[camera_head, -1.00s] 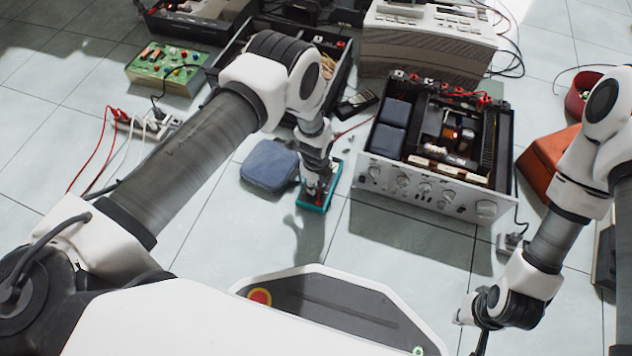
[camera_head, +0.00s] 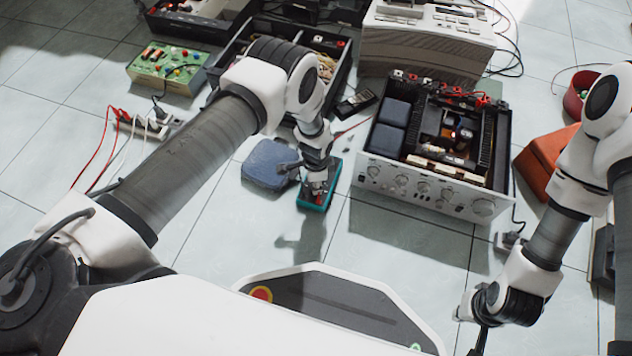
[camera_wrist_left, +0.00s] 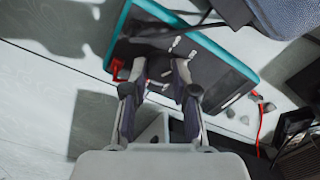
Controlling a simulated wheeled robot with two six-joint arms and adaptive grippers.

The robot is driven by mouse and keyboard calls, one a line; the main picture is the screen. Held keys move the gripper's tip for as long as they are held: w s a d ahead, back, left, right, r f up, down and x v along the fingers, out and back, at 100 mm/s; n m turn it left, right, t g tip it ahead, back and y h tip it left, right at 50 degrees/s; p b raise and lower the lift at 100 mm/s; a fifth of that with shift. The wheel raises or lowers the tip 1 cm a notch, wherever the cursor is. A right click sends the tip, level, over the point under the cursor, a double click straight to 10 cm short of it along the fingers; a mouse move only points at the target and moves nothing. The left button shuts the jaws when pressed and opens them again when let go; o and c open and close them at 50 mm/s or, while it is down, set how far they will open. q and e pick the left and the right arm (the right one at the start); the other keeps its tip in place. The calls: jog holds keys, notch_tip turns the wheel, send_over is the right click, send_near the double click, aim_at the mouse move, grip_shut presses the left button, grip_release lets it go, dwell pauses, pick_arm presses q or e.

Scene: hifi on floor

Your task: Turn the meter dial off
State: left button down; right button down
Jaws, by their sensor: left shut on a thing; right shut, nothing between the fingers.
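The teal-edged meter (camera_head: 330,183) lies on the floor in the middle of the head view. In the left wrist view the meter (camera_wrist_left: 217,62) shows its dark face and teal rim beneath my gripper. My left gripper (camera_head: 314,192) points down at the meter's face. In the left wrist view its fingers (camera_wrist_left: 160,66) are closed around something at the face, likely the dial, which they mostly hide. The dial's pointer setting cannot be read. My right gripper (camera_head: 465,312) is at the lower right, away from the meter, shut and empty.
A blue-grey pouch (camera_head: 266,165) lies just left of the meter. An opened silver amplifier (camera_head: 430,190) stands to the right. A power strip (camera_head: 150,127), a green circuit board (camera_head: 165,72) and an orange box (camera_head: 548,160) lie around. The floor in front of the meter is clear.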

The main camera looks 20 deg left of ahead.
pick_arm(q)
jog(key=n, duration=0.5)
jog(key=shift+n+b, duration=0.3)
dwell(0.4)
jog(key=c, duration=0.9)
grip_release()
jog(key=shift+r, duration=0.1)
notch_tip(320, 180, up, 12)
jog(key=shift+f, duration=0.1)
